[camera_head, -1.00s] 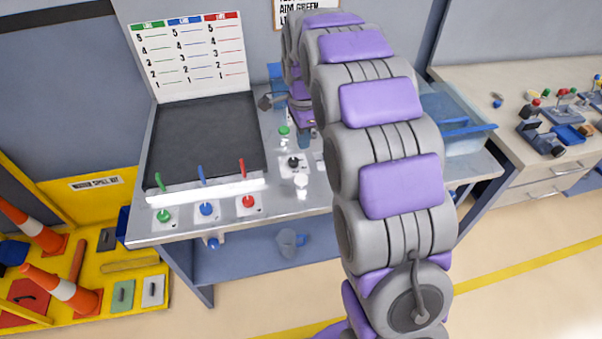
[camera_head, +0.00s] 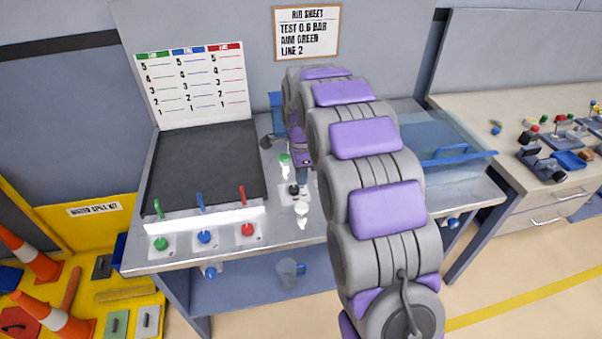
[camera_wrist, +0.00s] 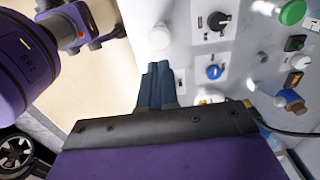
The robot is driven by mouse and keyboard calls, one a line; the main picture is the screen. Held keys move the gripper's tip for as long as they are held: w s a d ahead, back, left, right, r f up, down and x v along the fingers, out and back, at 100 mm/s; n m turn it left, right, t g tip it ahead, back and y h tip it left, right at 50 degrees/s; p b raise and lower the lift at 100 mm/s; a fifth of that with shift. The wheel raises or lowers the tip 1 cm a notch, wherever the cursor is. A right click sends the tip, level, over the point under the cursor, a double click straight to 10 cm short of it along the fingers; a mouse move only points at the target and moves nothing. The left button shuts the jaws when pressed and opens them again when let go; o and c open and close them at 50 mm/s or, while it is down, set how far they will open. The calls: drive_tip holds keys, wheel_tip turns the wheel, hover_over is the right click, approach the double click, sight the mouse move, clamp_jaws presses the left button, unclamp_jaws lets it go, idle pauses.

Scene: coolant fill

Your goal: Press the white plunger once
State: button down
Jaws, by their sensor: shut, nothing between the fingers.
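A white plunger (camera_head: 302,209) with a round top stands near the front edge of the metal bench, just right of the red knob and in front of a black knob (camera_head: 293,189). In the wrist view a round white cap (camera_wrist: 160,37), apparently the plunger, lies beyond my fingers, and the black knob (camera_wrist: 219,20) is to its right. My gripper (camera_head: 301,178) points down over the panel behind the plunger. In the wrist view my gripper (camera_wrist: 157,68) has its dark blue fingers together and empty. I see no contact with the plunger; its height above the panel is hard to tell.
Green (camera_head: 161,244), blue (camera_head: 204,237) and red (camera_head: 247,230) knobs line the bench front at the left. A clear blue-edged tray (camera_head: 450,150) stands right of my arm.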

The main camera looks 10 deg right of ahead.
sight(302, 205)
wheel_tip(302, 205, down, 10)
drive_tip(key=shift+r+b, duration=0.15)
drive_tip(key=shift+b, duration=1.1)
